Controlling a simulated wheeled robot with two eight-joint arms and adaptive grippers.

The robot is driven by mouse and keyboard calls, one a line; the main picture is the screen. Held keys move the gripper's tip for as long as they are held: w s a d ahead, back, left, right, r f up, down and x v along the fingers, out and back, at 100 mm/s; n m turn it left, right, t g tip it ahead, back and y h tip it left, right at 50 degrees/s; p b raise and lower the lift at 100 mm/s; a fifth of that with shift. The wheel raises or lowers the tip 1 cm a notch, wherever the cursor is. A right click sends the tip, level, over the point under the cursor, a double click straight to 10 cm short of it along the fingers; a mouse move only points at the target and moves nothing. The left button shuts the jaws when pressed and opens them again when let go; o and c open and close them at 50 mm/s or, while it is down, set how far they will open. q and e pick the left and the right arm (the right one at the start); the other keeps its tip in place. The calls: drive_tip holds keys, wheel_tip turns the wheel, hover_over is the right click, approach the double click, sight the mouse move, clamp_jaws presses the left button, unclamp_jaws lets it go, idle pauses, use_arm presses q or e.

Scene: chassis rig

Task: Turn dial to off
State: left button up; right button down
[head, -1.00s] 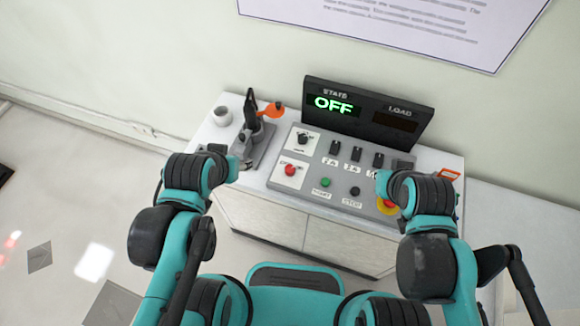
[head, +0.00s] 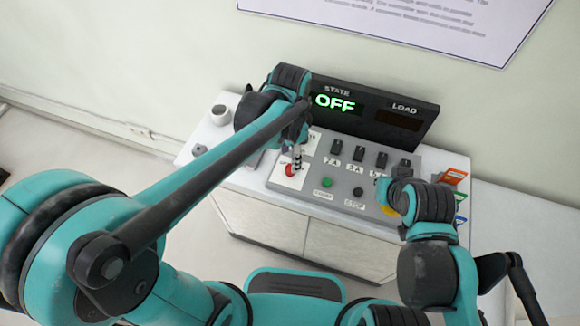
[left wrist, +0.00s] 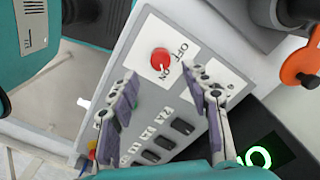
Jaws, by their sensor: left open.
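The red dial (head: 290,170) sits on a white plate on the grey control panel (head: 335,192). The left wrist view shows this dial (left wrist: 160,62) with a small white mark and the word OFF printed beside it. My left gripper (head: 297,155) is over the panel's left part, close to the dial. In the left wrist view its two fingers (left wrist: 165,97) are spread apart with nothing between them. The dial lies just beyond the fingertips, not gripped. The display (head: 336,102) reads STATE OFF in green. My right gripper (head: 385,192) is at the panel's right side; its fingers cannot be made out.
Black switches (head: 359,153), a green button (head: 327,183) and a black button (head: 358,191) share the panel. An orange part (left wrist: 299,66) shows in the left wrist view.

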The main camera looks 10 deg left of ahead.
use_arm(q)
wheel_tip(320, 180, down, 6)
drive_tip(key=shift+r+b, duration=0.1)
drive_tip(key=shift+b, duration=1)
use_arm(e)
wheel_tip(320, 180, down, 3)
drive_tip(key=shift+r, duration=0.2)
use_arm(q)
clamp_jaws()
